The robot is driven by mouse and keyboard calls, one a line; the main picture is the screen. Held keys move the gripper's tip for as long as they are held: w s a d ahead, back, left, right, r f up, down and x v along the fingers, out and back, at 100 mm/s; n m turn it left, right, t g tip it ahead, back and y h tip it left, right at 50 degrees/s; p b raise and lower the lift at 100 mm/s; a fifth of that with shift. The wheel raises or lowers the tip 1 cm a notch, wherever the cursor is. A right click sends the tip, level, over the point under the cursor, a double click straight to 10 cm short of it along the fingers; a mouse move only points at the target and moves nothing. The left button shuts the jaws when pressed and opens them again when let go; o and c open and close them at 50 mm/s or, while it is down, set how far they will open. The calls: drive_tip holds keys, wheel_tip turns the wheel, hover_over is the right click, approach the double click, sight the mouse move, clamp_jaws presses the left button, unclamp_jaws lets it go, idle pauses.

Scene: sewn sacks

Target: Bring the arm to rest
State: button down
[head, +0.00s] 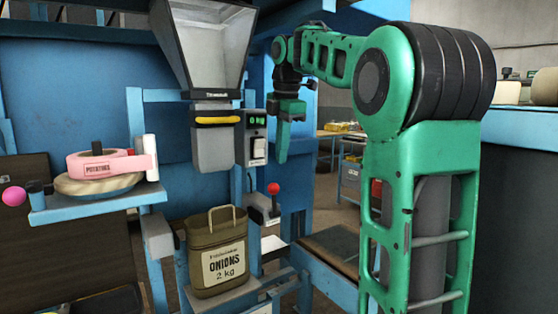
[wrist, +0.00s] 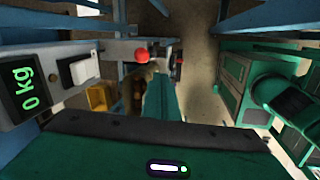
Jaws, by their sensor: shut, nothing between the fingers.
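My green arm (head: 330,55) reaches up and left in the head view, its elbow bent high at the right. My gripper (head: 282,158) hangs from its end and points down, in front of the blue machine. Its fingers are closed together and hold nothing. In the wrist view my gripper (wrist: 160,80) shows as a narrow teal shape at the middle, with no gap that I can make out.
A red-knobbed lever (head: 273,188) stands just below my gripper. A switch box (head: 257,137) is close left, its display reading 0 kg in the wrist view. An olive ONIONS sack (head: 217,236) stands open under the hopper (head: 212,150). A pink POTATOES roll (head: 95,164) lies left.

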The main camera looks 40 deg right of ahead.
drive_tip(key=shift+w+r, duration=0.1)
drive_tip(key=shift+r, duration=0.45)
drive_tip(key=shift+r, duration=0.1)
